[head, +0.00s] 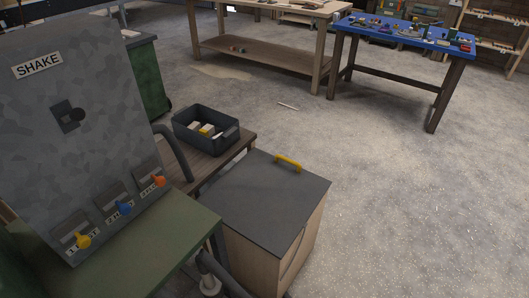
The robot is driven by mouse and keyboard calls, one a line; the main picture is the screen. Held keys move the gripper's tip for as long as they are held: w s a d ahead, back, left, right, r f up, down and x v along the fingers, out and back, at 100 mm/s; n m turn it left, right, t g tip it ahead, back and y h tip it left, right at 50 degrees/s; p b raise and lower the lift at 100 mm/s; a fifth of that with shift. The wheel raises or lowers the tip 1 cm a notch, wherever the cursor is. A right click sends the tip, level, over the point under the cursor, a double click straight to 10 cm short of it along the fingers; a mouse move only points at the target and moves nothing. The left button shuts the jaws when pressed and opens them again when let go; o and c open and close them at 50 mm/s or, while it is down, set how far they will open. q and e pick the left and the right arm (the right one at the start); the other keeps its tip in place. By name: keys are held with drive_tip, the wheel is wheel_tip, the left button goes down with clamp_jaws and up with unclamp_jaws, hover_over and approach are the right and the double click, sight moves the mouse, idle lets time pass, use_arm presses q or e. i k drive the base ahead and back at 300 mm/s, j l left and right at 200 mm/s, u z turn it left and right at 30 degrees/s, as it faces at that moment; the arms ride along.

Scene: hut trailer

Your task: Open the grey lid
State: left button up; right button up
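The grey lid (258,207) is a flat dark panel on top of a light wooden box (263,263), low in the middle of the head view. It lies flat and looks closed. A yellow handle (288,163) is fixed near its far edge. Neither of my grippers shows in this view.
A dark bin (206,131) with small items stands on a low wooden bench behind the box. A grey cabinet (95,120) marked SHAKE, with coloured knobs, and a green surface (150,245) stand at left. A blue-topped table (405,32) is far right. The floor (410,200) right of the box is open.

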sight(267, 199)
drive_tip(key=i+l+u, duration=0.25)
drive_tip(key=u, duration=0.15)
drive_tip(key=i+l+u, duration=0.2)
drive_tip(key=l+u, duration=0.2)
